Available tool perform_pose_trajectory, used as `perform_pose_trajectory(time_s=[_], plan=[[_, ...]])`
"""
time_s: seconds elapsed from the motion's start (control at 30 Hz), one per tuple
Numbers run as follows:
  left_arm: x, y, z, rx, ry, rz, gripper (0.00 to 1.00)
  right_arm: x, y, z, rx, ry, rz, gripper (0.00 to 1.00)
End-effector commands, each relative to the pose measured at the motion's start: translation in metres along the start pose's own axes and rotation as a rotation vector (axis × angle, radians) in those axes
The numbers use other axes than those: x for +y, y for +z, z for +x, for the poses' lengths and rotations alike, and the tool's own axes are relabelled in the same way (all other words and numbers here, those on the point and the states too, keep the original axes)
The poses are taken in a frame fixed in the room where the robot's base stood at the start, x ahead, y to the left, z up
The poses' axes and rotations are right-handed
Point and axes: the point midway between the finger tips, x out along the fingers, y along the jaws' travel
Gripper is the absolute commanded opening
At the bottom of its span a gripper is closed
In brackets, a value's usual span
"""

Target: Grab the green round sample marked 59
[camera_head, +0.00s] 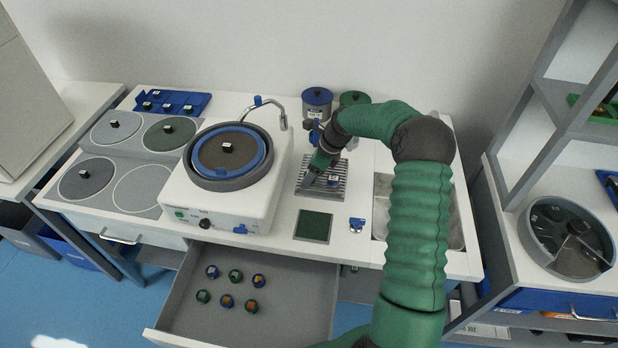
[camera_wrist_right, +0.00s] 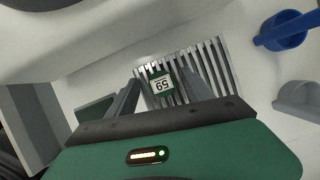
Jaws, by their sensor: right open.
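The green sample (camera_wrist_right: 162,82) with a white label reading 59 shows in the right wrist view. It sits at the near end of a slatted metal rack, between the two fingers of my right gripper (camera_wrist_right: 160,78). The fingers are open, one on each side of it; I cannot tell whether either touches it. In the head view my right gripper (camera_head: 312,176) is low over the slatted rack (camera_head: 304,190), and the green sample is hidden behind it. My left gripper is not in view.
A polishing machine (camera_head: 225,205) with a curved tap stands left of the rack. A dark green pad (camera_head: 313,226) lies in front, with a sink (camera_head: 455,215) at right. An open drawer (camera_head: 290,300) holds several samples. Two lidded jars (camera_head: 317,103) stand behind.

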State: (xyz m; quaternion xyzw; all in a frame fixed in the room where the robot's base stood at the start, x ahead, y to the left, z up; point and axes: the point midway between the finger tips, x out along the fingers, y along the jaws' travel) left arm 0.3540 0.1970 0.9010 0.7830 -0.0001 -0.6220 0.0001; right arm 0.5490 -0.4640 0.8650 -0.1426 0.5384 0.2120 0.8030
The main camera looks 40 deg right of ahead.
Motion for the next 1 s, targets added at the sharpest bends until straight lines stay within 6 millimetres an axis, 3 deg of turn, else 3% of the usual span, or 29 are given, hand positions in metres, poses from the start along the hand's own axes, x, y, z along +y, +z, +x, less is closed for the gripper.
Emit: perform_pose_trajectory(time_s=[0.13,0.6,1.0], plan=[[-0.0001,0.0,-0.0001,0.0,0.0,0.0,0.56,-0.0019,-0.002,-0.0005,-0.001,0.001,0.001,0.59],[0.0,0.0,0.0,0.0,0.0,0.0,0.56,-0.0012,-0.0018,-0.0002,0.0,0.001,0.002,0.0],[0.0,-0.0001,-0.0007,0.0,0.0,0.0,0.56,-0.0023,0.0004,-0.0072,0.0,0.0,0.002,0.0]])
